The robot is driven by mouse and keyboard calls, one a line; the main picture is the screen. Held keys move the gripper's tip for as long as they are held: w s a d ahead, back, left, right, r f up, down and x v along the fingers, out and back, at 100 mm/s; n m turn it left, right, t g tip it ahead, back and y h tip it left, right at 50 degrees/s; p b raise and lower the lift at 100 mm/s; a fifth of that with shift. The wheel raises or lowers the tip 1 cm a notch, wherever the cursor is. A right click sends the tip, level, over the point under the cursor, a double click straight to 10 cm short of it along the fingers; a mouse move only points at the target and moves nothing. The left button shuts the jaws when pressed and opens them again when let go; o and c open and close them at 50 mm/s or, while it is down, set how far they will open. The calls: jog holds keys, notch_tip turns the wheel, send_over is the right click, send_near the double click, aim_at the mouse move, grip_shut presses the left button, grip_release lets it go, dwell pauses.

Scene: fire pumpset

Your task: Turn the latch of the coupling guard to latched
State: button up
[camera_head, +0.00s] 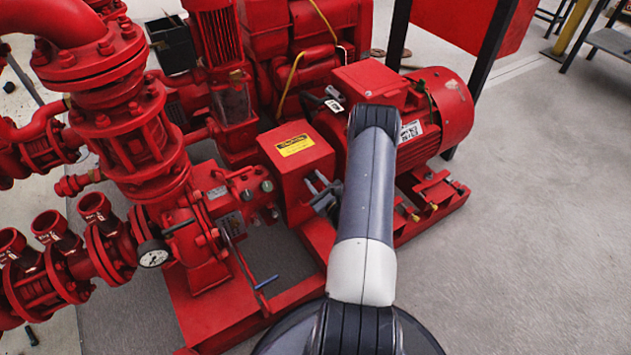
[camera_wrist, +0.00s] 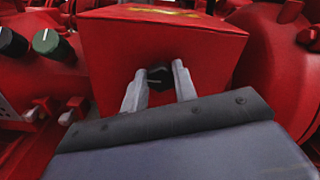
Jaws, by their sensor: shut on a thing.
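The coupling guard (camera_head: 297,165) is a red box with a yellow label on top, between the pump and the motor. In the wrist view the guard's red front face (camera_wrist: 110,70) fills the middle. The latch (camera_wrist: 158,77) is a small dark knob with a pale line on that face. My gripper (camera_wrist: 161,78) has its two grey fingers on either side of the knob and is shut on it. In the head view my gripper (camera_head: 318,186) is at the guard's front, and the latch is hidden there. The pale line looks roughly level, slightly tilted.
Left of the guard, the pump has knobs (camera_wrist: 47,41) on its front. The red motor (camera_head: 437,110) stands on the right. A blue-tipped lever (camera_head: 266,283) sticks out low in front. Red flanged pipes (camera_head: 120,120) crowd the left. The grey floor (camera_head: 530,220) on the right is clear.

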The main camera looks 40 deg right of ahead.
jog(key=shift+f+m, duration=0.1)
jog(key=shift+m, duration=0.2)
jog(key=m+b, duration=0.1)
jog(key=m, duration=0.2)
jog(key=shift+m+b, duration=0.3)
jog(key=shift+b, duration=0.05)
jog(key=m+b, duration=0.1)
jog(key=m, duration=0.3)
jog(key=shift+m, duration=0.3)
jog(key=m, duration=0.4)
jog(key=shift+d, duration=0.15)
jog(key=shift+m, duration=2.5)
jog(key=o, duration=1)
jog(key=shift+s, duration=0.1)
